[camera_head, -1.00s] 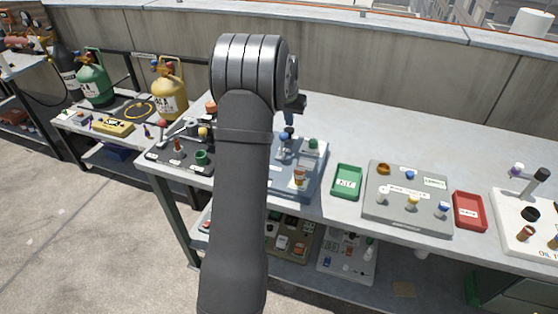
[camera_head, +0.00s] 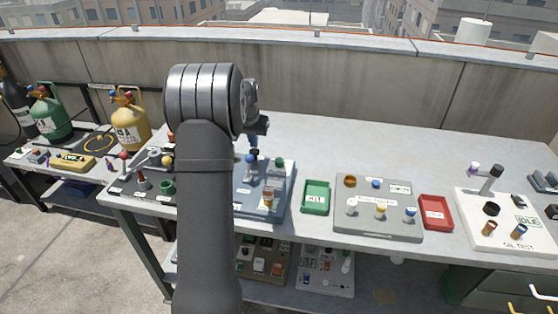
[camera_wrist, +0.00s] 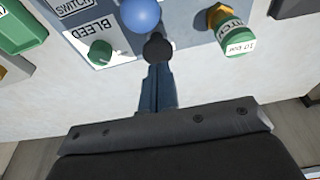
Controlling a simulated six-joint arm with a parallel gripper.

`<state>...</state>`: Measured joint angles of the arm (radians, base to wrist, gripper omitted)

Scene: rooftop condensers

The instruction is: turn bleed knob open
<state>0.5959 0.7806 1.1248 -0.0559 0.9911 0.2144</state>
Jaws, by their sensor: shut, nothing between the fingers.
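The bleed knob (camera_wrist: 100,52) is a small green knob on a white label reading BLEED in the wrist view. It also shows at the far right of the blue-grey panel (camera_head: 283,190) in the head view, as a green knob (camera_head: 279,162). My gripper in the head view (camera_head: 254,152) is partly behind my arm.
A gauge-like green and orange fitting (camera_wrist: 228,35) is on the same panel. A green tray (camera_head: 315,197), a grey panel with several knobs (camera_head: 380,232) and a red tray (camera_head: 436,212) lie to the right. The bench strip behind the panels is clear.

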